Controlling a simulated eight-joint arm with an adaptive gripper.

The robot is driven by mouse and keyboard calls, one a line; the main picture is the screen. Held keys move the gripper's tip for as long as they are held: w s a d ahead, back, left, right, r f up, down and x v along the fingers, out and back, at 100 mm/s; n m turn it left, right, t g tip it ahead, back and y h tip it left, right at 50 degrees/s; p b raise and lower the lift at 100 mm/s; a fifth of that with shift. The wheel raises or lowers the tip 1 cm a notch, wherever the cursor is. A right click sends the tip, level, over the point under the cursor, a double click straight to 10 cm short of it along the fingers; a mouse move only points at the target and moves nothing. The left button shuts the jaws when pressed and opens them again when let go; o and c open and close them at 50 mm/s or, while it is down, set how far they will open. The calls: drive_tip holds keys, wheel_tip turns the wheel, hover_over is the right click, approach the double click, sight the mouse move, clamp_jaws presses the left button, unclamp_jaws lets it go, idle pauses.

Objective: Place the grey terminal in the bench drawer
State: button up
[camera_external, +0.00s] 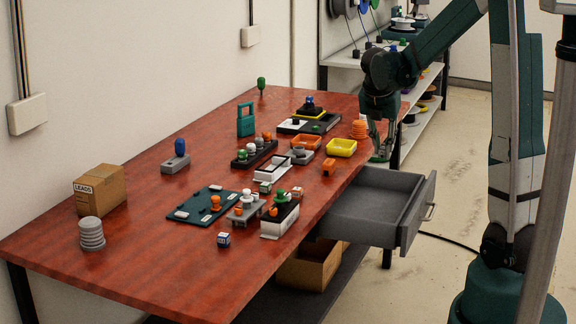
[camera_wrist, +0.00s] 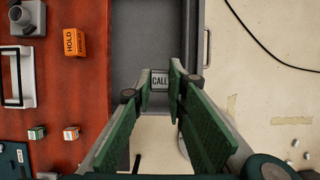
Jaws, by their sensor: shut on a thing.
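My gripper (camera_wrist: 160,85) is shut on a small grey block labelled CALL (camera_wrist: 159,79), which looks like the grey terminal. Its label faces the camera between the two green finger pads. In the external view my gripper (camera_external: 380,154) points down near the table's right edge, and the block is too small to make out there. The grey bench drawer (camera_external: 350,207) is pulled open below the tabletop. In the wrist view the drawer (camera_wrist: 137,30) lies behind the held block, so the block appears above it. The drawer's visible inside looks empty.
The red table (camera_external: 150,255) holds several phone parts and trays. A cardboard box (camera_external: 308,266) sits on the shelf below.

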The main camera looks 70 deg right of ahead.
wheel_tip(320, 180, down, 14)
idle(0.4)
drive_tip(key=shift+w, duration=0.1)
drive_tip(key=shift+f+b, duration=0.8)
drive_tip(key=shift+f, duration=2.25)
drive_tip(key=shift+f+b, duration=0.5)
drive_tip(key=shift+f, duration=1.35)
drive_tip(key=shift+f, duration=0.15)
drive_tip(key=o, duration=0.8)
